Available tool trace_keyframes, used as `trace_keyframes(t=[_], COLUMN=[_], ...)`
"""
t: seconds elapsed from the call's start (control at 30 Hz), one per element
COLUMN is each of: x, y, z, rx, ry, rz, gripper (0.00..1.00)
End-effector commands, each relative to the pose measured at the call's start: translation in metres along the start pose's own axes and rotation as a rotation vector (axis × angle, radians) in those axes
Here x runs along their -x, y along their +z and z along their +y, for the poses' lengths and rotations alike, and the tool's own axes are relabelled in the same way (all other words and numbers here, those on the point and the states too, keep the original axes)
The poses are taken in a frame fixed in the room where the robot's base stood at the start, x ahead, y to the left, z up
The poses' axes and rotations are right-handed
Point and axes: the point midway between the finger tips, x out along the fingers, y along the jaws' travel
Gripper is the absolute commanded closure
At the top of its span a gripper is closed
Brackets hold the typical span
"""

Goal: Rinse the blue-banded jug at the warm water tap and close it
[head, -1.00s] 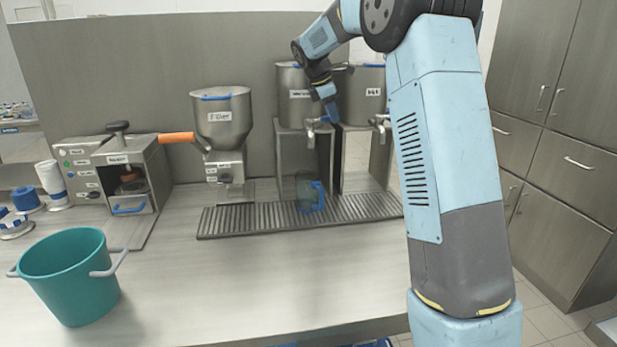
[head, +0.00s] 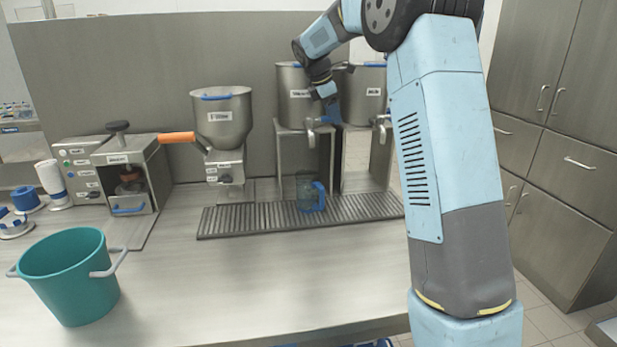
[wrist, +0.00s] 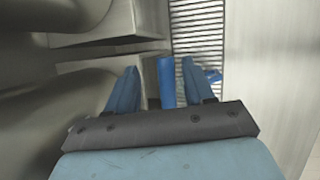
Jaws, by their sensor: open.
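The jug (head: 306,195), clear with a blue handle, stands upright on the slatted drip grate below the tap (head: 311,133) of the left steel tank. Its contents are not clear. My gripper (head: 329,113) is at that tap, high above the jug. In the wrist view my gripper (wrist: 160,88) is open, with a blue bar (wrist: 167,82), likely the tap lever, between its two blue fingers. Whether either finger touches it, I cannot tell. Part of the jug's blue handle (wrist: 213,75) shows beyond the right finger. The tank labels are too blurred to read surely.
A second tank (head: 367,90) with its own tap stands to the right, partly behind my arm. A filler hopper (head: 221,120) and a machine with an orange handle (head: 178,138) stand left. A teal bucket (head: 70,285) is at front left. The front middle counter is clear.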

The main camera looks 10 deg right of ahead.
Motion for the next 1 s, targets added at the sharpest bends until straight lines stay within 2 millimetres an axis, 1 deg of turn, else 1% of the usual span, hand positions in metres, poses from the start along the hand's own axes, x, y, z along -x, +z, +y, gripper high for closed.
trace_keyframes(t=[0.17,0.5,0.7,0.83,1.0], x=[0.018,0.084,0.116,0.129,0.135], y=[-0.001,-0.001,-0.001,-0.001,-0.001], z=[0.001,0.001,0.001,0.001,0.001], rx=[0.001,0.001,0.0,0.0,0.001], ry=[0.002,0.004,0.003,0.003,0.001], rz=[0.001,0.001,0.001,0.001,0.0], gripper=[0.47,0.47,0.47,0.47,0.47])
